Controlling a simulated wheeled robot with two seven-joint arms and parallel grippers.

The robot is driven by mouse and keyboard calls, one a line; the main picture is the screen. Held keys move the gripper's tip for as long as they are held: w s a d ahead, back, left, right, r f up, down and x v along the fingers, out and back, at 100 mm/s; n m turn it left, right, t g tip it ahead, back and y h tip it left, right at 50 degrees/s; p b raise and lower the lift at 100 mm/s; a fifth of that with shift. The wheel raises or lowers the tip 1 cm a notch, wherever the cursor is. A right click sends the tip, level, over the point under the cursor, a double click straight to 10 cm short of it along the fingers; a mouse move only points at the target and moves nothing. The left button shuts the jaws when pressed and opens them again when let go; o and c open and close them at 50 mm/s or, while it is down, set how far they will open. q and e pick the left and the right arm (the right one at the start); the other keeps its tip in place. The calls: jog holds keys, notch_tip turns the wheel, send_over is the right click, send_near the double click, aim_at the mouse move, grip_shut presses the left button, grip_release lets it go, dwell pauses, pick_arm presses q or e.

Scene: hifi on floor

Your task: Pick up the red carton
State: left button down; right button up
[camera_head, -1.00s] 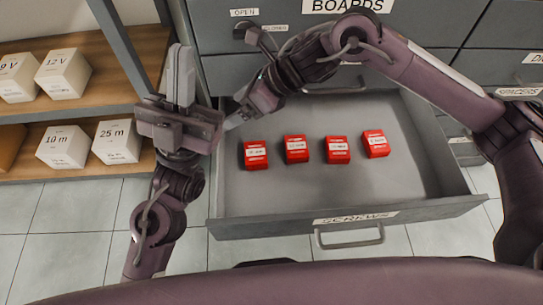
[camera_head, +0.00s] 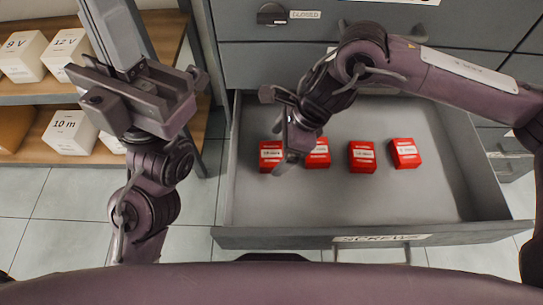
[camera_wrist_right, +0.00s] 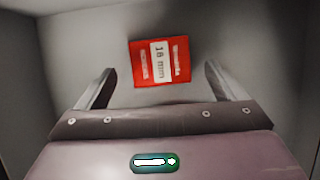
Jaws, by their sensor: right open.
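Several red cartons with white labels stand in a row in the open grey drawer (camera_head: 400,215). The leftmost red carton (camera_head: 270,156) is right by my right gripper (camera_head: 281,148), which partly covers it and the second carton (camera_head: 318,153). Two more, a third carton (camera_head: 362,157) and a fourth carton (camera_head: 405,153), stand clear to the right. In the right wrist view one red carton (camera_wrist_right: 160,61), its label reading about 16 mm, lies ahead between the two spread, empty fingers.
The drawer floor before the cartons is clear.

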aim_at(273, 154)
jog(key=x, duration=0.3)
jog(key=shift+f+b, duration=0.1)
jog(key=shift+b, duration=0.2)
jog(key=c, duration=1.1)
